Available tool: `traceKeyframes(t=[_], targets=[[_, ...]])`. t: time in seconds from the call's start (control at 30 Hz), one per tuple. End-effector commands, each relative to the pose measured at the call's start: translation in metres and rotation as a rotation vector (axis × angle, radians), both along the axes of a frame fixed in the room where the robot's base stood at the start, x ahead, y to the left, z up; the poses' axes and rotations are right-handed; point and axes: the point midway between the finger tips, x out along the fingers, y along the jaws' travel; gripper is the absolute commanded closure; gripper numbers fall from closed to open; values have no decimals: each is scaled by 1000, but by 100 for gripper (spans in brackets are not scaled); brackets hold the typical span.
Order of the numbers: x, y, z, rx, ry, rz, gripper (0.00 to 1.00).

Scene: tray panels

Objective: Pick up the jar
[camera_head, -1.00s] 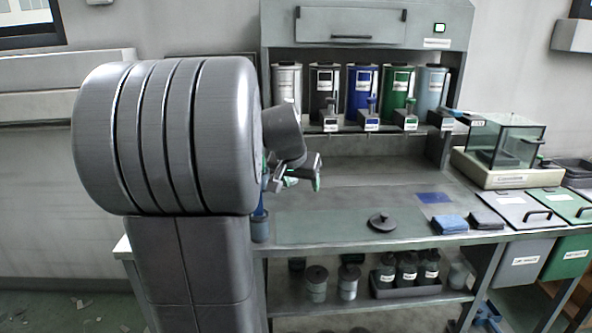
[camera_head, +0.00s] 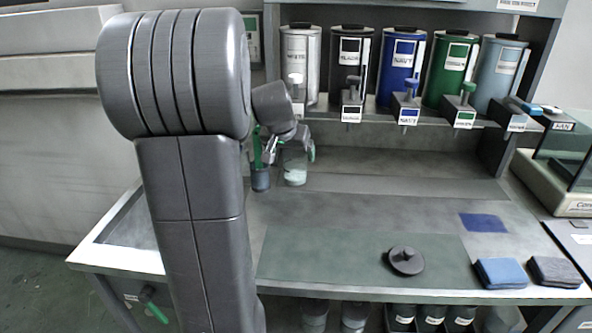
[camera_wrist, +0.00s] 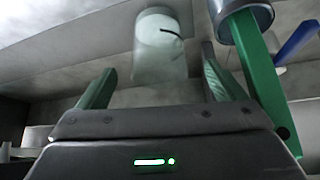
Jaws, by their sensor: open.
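The jar (camera_head: 295,172) is a clear, open-looking vessel with pale whitish-green contents. It stands upright on the bench at the back left. It also shows in the wrist view (camera_wrist: 160,48), just beyond and between my fingers. My gripper (camera_head: 290,152) is open and at the jar in the head view, with its fingers spread to either side. In the wrist view my gripper (camera_wrist: 160,68) has green-sided fingers apart with nothing clamped. I cannot tell whether either finger touches the jar.
A grey-blue cup (camera_head: 260,180) with green and blue sticks stands close beside the jar. Several paint canisters (camera_head: 400,68) stand on the shelf above. A dark knobbed lid (camera_head: 406,262) lies on the green mat (camera_head: 340,255). Folded cloths (camera_head: 502,272) lie front right. The bench middle is clear.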

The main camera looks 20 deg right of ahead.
Motion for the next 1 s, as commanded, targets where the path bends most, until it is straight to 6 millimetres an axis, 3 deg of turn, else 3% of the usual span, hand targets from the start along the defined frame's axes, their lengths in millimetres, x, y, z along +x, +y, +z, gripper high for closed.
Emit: traceKeyframes(t=[0.6, 0.9, 1.0], targets=[[27, -23, -59, 1, 1, 0, 11], [29, -24, -62, -1, -2, 1, 11], [29, -24, -62, -1, -2, 1, 30]])
